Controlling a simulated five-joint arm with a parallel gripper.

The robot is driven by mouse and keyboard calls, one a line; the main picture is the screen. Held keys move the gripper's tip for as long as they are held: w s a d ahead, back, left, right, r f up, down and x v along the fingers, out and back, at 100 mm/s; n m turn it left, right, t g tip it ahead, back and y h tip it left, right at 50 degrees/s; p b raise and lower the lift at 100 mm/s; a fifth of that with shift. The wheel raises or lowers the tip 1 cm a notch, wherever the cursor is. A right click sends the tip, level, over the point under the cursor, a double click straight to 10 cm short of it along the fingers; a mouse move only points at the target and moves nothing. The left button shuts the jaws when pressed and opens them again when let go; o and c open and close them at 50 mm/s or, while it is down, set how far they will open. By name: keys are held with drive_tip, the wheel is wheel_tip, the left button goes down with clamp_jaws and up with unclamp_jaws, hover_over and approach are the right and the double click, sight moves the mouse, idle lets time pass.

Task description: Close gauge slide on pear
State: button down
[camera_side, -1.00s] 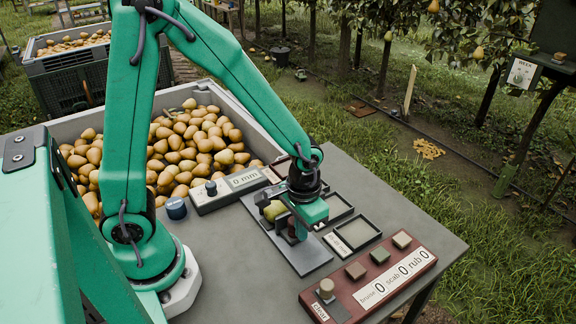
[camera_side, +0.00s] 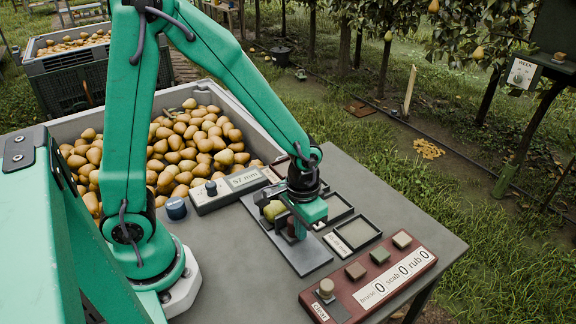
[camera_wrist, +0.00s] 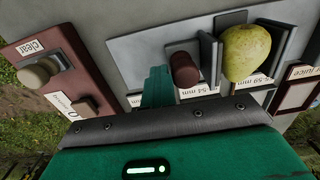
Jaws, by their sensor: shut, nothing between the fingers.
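The yellow-green pear (camera_wrist: 246,53) stands between the gauge's two grey jaws in the wrist view. It also shows in the side view (camera_side: 274,209), partly behind my gripper. The gauge slide (camera_wrist: 211,60), with its dark red-brown knob (camera_wrist: 184,69), is at the pear's left and looks in contact with it. My gripper (camera_wrist: 157,87) is shut and empty, just left of the knob; whether it touches the knob I cannot tell. In the side view my gripper (camera_side: 301,228) is low over the gauge plate (camera_side: 308,262). The gauge display (camera_side: 245,178) reads about 57 mm.
A red-brown counter panel (camera_side: 370,283) with several buttons and a clear knob (camera_side: 326,287) is at the table's front right. Dark-rimmed trays (camera_side: 356,233) lie right of the gauge. A bin of pears (camera_side: 196,140) stands behind.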

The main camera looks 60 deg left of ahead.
drive_tip(key=shift+d, duration=0.4)
drive_tip(key=shift+r, duration=0.1)
idle(0.3)
drive_tip(key=shift+r, duration=0.15)
wheel_tip(320, 180, up, 8)
drive_tip(key=shift+f, duration=0.25)
idle(0.8)
drive_tip(key=shift+r, duration=0.1)
drive_tip(key=s+a+r+t, duration=0.5)
drive_tip(key=s+a+r, duration=0.3)
drive_tip(key=r, duration=0.4)
drive_tip(key=shift+a+r+t, duration=0.15)
drive_tip(key=shift+a+t, duration=0.1)
drive_tip(key=shift+t, duration=0.05)
